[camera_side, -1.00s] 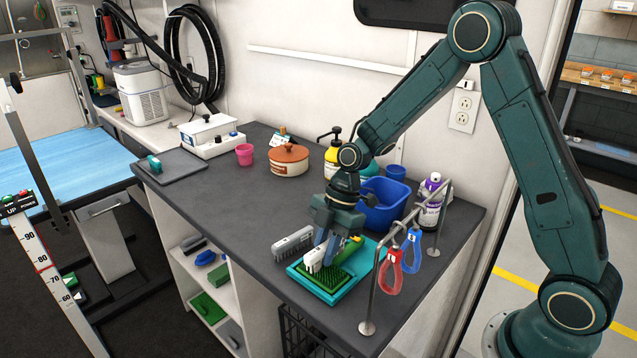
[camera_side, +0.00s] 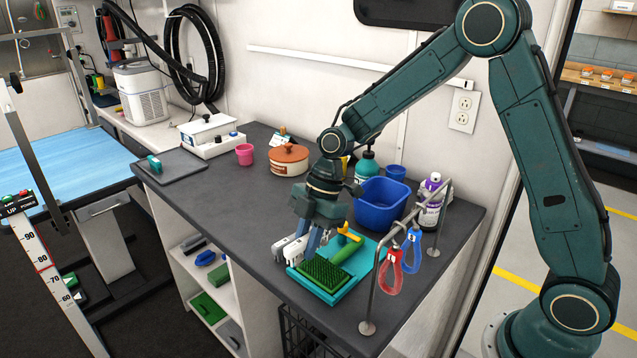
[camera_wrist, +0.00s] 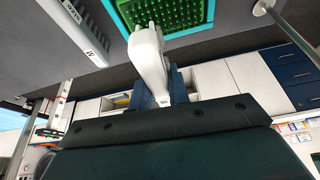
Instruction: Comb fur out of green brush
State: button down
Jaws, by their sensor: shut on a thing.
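The green brush (camera_side: 322,274) lies bristles up on a teal tray (camera_side: 368,256), its handle pointing to the back right past a yellow piece (camera_side: 348,233). Its bristle pad (camera_wrist: 165,14) also shows at the top of the wrist view. My gripper (camera_side: 308,240) is shut on a white comb (camera_side: 295,249), which also shows in the wrist view (camera_wrist: 147,55). The comb is just left of the bristle pad in the side view. I cannot tell whether it touches the brush, and no fur can be made out.
A metal rail with red (camera_side: 390,272) and blue loops stands right of the tray. A blue tub (camera_side: 383,205) and bottles stand behind. The counter's left middle is clear.

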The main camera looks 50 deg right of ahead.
jog(key=shift+r, duration=2)
